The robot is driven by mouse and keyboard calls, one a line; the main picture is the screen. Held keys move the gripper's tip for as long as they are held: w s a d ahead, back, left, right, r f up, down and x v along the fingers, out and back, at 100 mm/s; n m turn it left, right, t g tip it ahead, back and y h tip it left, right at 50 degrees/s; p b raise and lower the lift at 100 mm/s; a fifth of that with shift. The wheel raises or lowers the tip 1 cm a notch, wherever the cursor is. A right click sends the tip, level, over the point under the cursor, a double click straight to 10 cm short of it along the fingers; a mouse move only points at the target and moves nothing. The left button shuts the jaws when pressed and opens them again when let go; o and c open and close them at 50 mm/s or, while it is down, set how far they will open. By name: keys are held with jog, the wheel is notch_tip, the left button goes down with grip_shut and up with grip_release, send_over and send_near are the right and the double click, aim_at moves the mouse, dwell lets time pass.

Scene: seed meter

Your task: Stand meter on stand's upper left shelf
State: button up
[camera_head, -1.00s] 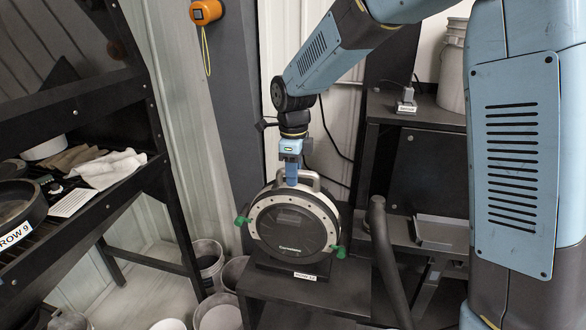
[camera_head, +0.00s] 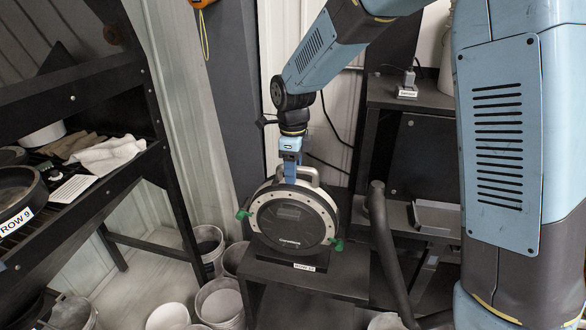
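The meter (camera_head: 293,221) is a round black disc with a pale studded rim, green knobs at both sides and a handle (camera_head: 312,176) on top. It stands upright on a low black shelf (camera_head: 330,283) of the dark stand in the middle, with a small white label below its front. My gripper (camera_head: 290,179) points down at the meter's handle, its blue fingers overlapping the handle. The fingers show as one piece from this side, so I cannot tell whether they are closed on it.
A black rack on the left holds cloths (camera_head: 108,154) and another round meter labelled ROW 9 (camera_head: 15,200). White buckets (camera_head: 220,303) stand on the floor between rack and stand. A higher shelf (camera_head: 427,101) is at the right. A dark curved post (camera_head: 384,245) rises right of the meter.

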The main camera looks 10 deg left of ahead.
notch_tip(320, 180, up, 11)
jog(key=s+d+r+n+t, duration=0.1)
jog(key=s+d+r+n, duration=0.25)
jog(key=d+r, duration=0.45)
jog(key=s+d+f+n+t, duration=0.1)
jog(key=s+d+n+t, duration=0.3)
jog(key=s+d+n, duration=1.2)
jog(key=s+d, duration=0.2)
jog(key=d, duration=0.4)
jog(key=shift+s+d+f+t, duration=0.2)
jog(key=shift+s+f+t, duration=0.1)
jog(key=shift+s+f, duration=0.1)
